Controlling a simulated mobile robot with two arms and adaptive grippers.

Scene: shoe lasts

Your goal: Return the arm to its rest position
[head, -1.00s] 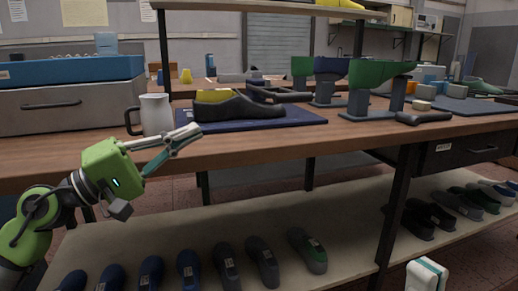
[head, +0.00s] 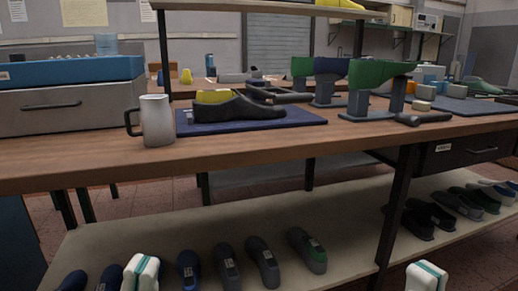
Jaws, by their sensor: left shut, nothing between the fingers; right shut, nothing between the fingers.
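My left gripper (head: 140,273) shows at the bottom left as a white and teal tip, shut and empty. It overlaps a blue shoe last on the lower shelf in the picture. My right gripper (head: 427,276) shows at the bottom right, also shut and empty, in front of the floor near a table leg. Both are low in the picture, below the worktop. The rest of both arms is out of view.
The wooden worktop (head: 350,136) carries a white mug (head: 156,121), a dark shoe with a yellow last on a blue mat (head: 302,117), and stands with green and blue lasts. Several lasts lie on the lower shelf (head: 340,216). A dark table leg (head: 397,205) stands at right.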

